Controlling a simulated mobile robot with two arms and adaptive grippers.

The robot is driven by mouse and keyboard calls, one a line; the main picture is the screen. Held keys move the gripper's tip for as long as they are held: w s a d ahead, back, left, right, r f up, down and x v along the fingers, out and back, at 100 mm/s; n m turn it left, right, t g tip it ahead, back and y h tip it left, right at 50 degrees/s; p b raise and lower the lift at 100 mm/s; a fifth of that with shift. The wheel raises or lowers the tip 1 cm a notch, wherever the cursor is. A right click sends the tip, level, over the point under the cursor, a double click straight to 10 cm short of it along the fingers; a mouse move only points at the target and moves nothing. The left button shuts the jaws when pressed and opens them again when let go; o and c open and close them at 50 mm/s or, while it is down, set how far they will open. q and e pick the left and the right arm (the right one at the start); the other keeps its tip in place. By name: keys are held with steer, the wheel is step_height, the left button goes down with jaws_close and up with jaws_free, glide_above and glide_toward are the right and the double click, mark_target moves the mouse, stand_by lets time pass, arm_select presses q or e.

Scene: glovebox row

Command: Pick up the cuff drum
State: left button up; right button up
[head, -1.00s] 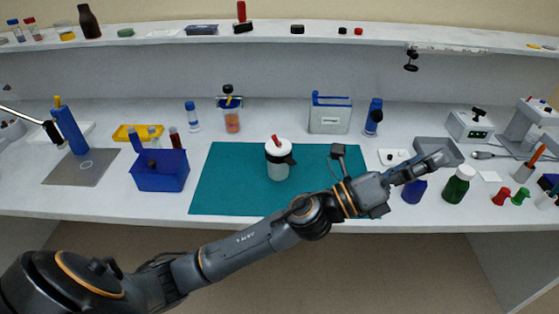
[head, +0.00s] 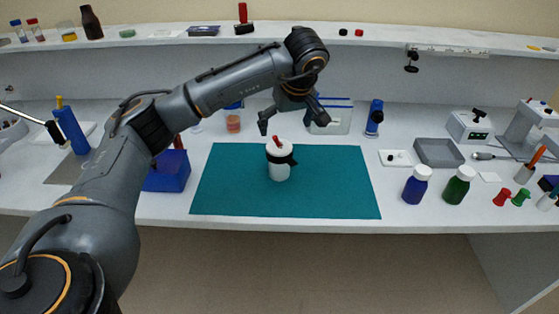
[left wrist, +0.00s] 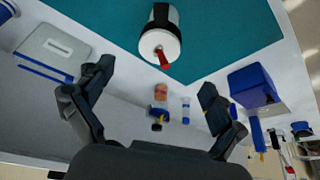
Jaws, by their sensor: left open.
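The cuff drum appears to be the white cylinder (head: 279,171) with a black band and a red knob on top. It stands upright on the teal mat (head: 335,190). It also shows in the left wrist view (left wrist: 160,42), beyond the fingertips at the top middle. My left gripper (head: 293,122) is above and just behind the drum, fingers pointing down, apart from it. In the left wrist view the left gripper (left wrist: 156,80) is spread wide with nothing between its fingers. My right gripper is not in view.
A blue bin (head: 167,172) stands left of the mat. Blue (head: 415,187) and green (head: 458,187) bottles stand to its right, near a grey tray (head: 438,152). A clear blue-topped container (head: 335,118) stands behind. The mat around the drum is clear. A shelf (head: 370,45) runs above.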

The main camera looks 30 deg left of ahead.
mark_target(280, 148)
arm_select(q)
steer(key=p+x, duration=0.1)
steer(key=x, duration=0.6)
steer(key=shift+w+f, duration=0.1)
steer(key=shift+f, duration=0.3)
steer(key=p+x, duration=0.1)
steer(key=x, duration=0.3)
steer(key=shift+d+f, duration=0.1)
steer(key=shift+f, duration=0.55)
steer(key=c, duration=1.5)
steer(key=shift+r, duration=0.1)
steer(key=shift+r, duration=0.1)
